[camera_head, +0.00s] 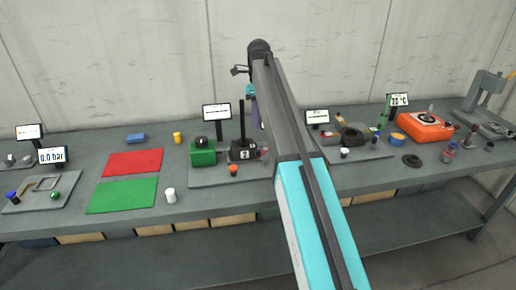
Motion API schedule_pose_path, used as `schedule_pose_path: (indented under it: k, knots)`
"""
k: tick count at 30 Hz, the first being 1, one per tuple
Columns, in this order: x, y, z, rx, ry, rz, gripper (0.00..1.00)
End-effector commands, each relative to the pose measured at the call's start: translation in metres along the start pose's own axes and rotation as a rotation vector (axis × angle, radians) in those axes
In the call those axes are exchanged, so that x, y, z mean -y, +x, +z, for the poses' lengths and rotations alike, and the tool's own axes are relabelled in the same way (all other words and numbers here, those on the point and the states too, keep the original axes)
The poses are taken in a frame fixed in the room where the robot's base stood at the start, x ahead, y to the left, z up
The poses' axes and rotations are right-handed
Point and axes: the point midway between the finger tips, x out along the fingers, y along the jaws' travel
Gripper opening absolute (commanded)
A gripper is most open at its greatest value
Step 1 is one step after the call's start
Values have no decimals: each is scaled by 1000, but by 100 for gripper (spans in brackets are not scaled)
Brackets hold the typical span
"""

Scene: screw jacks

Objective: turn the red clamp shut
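My arm reaches from the bottom of the view up to a dark joint near the back wall, then bends down behind itself. My gripper is hidden behind the arm, so its fingers and what they may hold do not show. No clamp shows clearly. A small reddish part (265,153) sits at the right side of a black block (243,151), partly cut off by my arm. A round orange-red knob (234,169) is in front of that block. I cannot tell whether either belongs to the red clamp.
A green block (203,152) with a black knob stands left of the black block, on a grey plate. A red mat (133,162), a green mat (122,195) and a white cylinder (170,195) lie farther left. An orange device (424,127) and a dark disc (412,160) are right.

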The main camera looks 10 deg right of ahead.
Motion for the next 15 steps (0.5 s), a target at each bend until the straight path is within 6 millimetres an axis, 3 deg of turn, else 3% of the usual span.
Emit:
schedule_pose_path:
  k: [8, 15]
  knots:
    - [-1, 7, 0, -1, -1, 1, 37]
    - [-2, 29, 1, -1, -2, 2, 37]
